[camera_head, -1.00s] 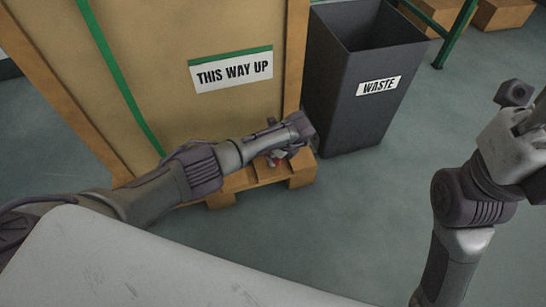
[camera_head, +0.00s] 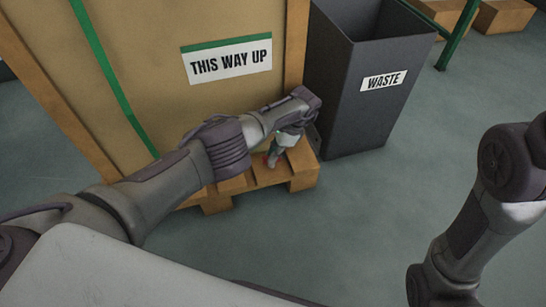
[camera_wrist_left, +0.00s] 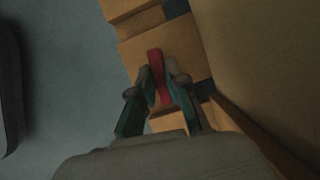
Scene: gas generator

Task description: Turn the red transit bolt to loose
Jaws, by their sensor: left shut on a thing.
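The red transit bolt (camera_wrist_left: 157,66) is on the wooden pallet at the foot of the crate. In the left wrist view it stands between the two fingers of my left gripper (camera_wrist_left: 160,78), which is shut on it.
The large wooden crate (camera_head: 160,60) with a "THIS WAY UP" label stands on the pallet (camera_head: 302,174). A dark waste bin (camera_head: 352,115) stands close to the right of the gripper. Clear floor (camera_head: 345,215) lies in front. A green frame leg (camera_head: 455,40) and wooden blocks are behind.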

